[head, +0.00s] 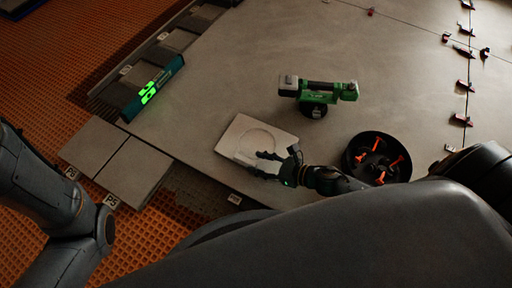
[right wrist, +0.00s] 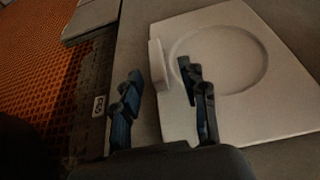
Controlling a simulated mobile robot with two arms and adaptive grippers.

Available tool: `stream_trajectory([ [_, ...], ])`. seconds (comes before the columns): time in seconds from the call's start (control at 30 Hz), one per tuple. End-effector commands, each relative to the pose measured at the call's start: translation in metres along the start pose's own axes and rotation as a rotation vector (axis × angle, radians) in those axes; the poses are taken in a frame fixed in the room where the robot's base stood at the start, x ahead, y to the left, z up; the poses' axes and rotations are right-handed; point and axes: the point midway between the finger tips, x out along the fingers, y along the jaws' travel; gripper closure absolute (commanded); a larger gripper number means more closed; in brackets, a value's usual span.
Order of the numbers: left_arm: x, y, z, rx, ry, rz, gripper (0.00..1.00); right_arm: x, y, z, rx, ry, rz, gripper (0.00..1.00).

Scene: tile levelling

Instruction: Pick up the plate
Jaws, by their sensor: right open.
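The plate (head: 245,131) is a pale square slab with a round ring on its face, lying flat on the grey floor tiles near their front edge. In the right wrist view the plate (right wrist: 236,108) fills the upper right, with a small raised block (right wrist: 157,66) along its left edge. My right gripper (head: 258,164) is at the plate's near side. In the right wrist view its fingers (right wrist: 157,88) are spread, one over the plate and one beyond its left edge, with nothing held. Whether they touch it is unclear. My left gripper is out of view.
A green power tool (head: 320,94) stands behind the plate. A dark round bucket (head: 352,158) with orange-handled items sits to the right. A teal box (head: 153,88) lies at the left edge. Loose tiles (head: 134,171) lie front left on orange matting. Red clips (head: 463,85) line a joint at right.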

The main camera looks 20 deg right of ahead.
Motion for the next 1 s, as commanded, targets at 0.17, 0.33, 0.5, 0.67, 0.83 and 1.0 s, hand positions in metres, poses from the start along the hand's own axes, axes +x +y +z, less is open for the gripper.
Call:
stream_trajectory([
  [0.17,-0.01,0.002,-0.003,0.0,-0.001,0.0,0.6,0.015,0.001,0.0,-0.002,-0.002,0.002,0.57],
  [0.33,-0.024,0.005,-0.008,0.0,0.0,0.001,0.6,0.039,0.004,0.002,-0.002,-0.002,0.001,0.57],
  [0.5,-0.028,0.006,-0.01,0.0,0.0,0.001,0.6,0.053,0.004,0.004,0.001,0.0,0.0,0.57],
  [0.67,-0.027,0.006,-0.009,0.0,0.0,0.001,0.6,0.054,0.004,0.005,0.002,0.001,-0.001,0.57],
  [0.83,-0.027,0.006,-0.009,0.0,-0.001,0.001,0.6,0.054,0.004,0.004,0.002,0.0,0.0,0.71],
  [1.0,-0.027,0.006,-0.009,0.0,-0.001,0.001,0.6,0.054,0.004,0.004,0.002,0.0,0.0,1.0],
])
